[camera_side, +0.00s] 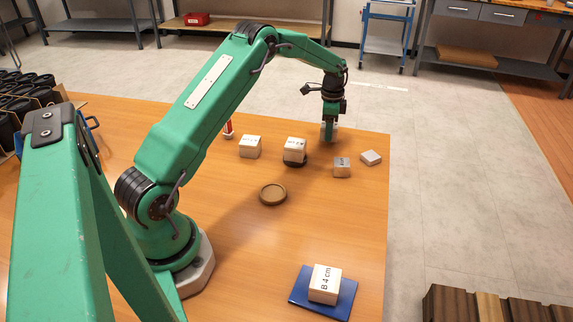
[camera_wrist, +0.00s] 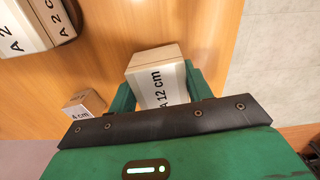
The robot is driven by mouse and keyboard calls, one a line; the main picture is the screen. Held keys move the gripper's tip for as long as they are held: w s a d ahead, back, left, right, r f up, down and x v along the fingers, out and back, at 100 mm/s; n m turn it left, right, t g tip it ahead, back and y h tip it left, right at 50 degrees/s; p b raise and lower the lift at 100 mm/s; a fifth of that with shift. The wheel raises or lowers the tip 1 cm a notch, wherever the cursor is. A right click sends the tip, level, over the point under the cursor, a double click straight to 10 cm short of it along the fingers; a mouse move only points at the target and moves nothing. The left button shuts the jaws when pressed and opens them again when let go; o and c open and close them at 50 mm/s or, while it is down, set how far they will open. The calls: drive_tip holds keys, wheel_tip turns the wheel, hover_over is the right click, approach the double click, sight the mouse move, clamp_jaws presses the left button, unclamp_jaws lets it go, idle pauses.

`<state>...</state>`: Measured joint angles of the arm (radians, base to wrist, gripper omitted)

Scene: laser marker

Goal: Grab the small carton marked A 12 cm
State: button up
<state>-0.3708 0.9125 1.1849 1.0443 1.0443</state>
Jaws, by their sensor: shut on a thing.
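The small white carton marked "A 12 cm" (camera_wrist: 155,80) is between my gripper's two green fingers (camera_wrist: 160,84) in the wrist view. The fingers press on its opposite sides, and its brownish end and printed face show. In the side view my gripper (camera_side: 329,127) points down near the far edge of the table, with the pale carton (camera_side: 324,130) partly hidden behind the fingers. I cannot tell whether the carton touches the table.
A carton (camera_side: 294,145) stands on a dark round base beside another carton (camera_side: 250,147). A small carton (camera_side: 342,167) and a flat one (camera_side: 371,157) are nearby. A brown round dish (camera_side: 272,195) lies mid-table. A "B 4 cm" carton (camera_side: 324,284) sits on a blue pad (camera_side: 343,297).

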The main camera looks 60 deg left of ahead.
drive_tip(key=r, duration=0.2)
drive_tip(key=shift+d+r, duration=0.3)
drive_tip(key=s+d+r, duration=0.2)
drive_tip(key=d+r, duration=0.4)
drive_tip(key=d, duration=0.5)
drive_tip(key=shift+r, duration=0.25)
